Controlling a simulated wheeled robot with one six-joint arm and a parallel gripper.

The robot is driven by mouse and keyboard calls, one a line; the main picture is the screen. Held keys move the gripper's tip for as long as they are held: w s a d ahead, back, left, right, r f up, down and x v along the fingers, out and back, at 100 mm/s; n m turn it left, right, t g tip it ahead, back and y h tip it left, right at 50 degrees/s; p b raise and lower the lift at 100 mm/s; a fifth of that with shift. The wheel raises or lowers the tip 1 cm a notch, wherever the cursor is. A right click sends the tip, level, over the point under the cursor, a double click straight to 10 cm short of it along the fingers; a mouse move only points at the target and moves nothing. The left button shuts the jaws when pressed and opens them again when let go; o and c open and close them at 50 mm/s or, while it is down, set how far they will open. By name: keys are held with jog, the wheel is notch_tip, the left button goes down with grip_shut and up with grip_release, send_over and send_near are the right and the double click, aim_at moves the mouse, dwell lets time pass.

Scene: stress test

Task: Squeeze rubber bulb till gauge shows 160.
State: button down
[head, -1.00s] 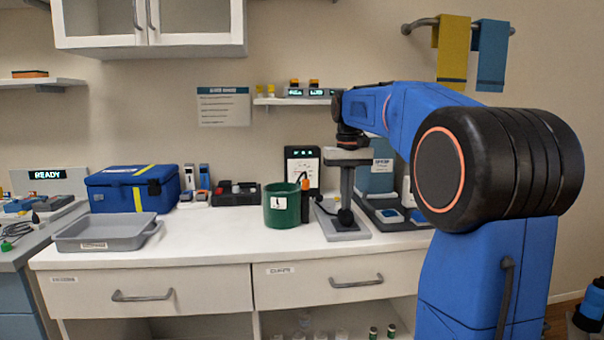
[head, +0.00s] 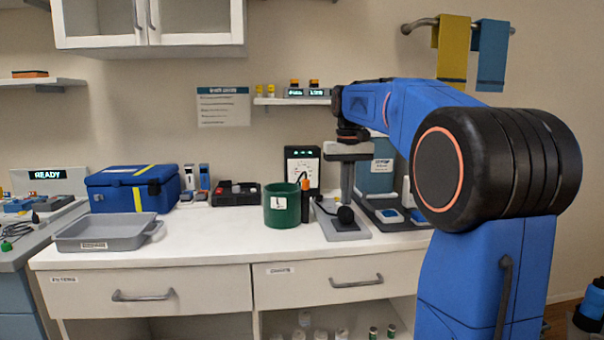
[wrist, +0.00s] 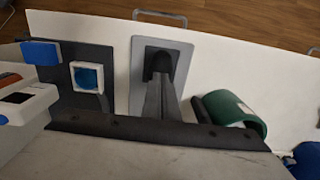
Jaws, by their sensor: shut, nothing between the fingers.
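The black rubber bulb (head: 346,214) sits on a grey base plate (head: 342,232) on the counter. The wrist view shows the bulb (wrist: 160,63) on its plate, partly hidden behind my fingers. My gripper (head: 347,201) points straight down just above the bulb, its fingers together and empty. In the wrist view the closed fingers (wrist: 162,84) reach toward the bulb; I cannot tell whether they touch it. The gauge (head: 302,158), a black box with a white face, stands behind; its reading is too small to make out.
A green cup (head: 282,204) stands left of the bulb, partly in front of the gauge. A dark tray (head: 402,224) with blue-topped pieces lies to the right. A grey tray (head: 105,236) and blue case (head: 132,190) are at left. The counter's front middle is clear.

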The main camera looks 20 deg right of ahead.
jog(key=shift+f, duration=1)
jog(key=shift+r, duration=1.15)
jog(key=shift+f, duration=0.15)
jog(key=shift+f, duration=1)
jog(key=shift+r, duration=1.15)
jog(key=shift+f, duration=0.15)
